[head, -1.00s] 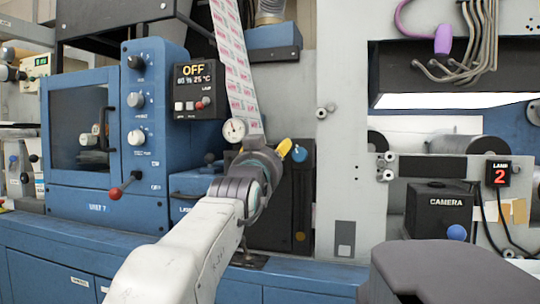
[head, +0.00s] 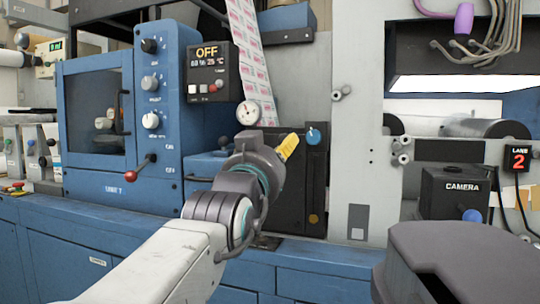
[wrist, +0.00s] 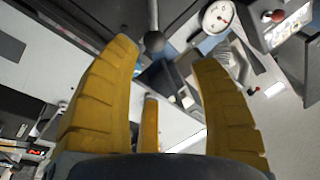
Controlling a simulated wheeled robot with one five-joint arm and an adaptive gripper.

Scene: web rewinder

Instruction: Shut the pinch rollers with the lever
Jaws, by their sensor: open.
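In the wrist view a dark ball knob (wrist: 154,42) on a straight shaft stands between and just beyond my fingertips, apart from them. It looks like the end of a lever; its foot and the rollers are not clear to see. My gripper (wrist: 165,56) is open and empty, its yellow fingers spread to either side of the knob. In the head view my gripper (head: 289,146) is in front of the dark plate (head: 314,185), left of a blue knob (head: 313,136). My wrist hides part of the machine there.
The box reading OFF (head: 208,72) and a red-knobbed lever (head: 142,168) on the blue cabinet (head: 95,185) are to the left. A black camera box (head: 455,190) is to the right.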

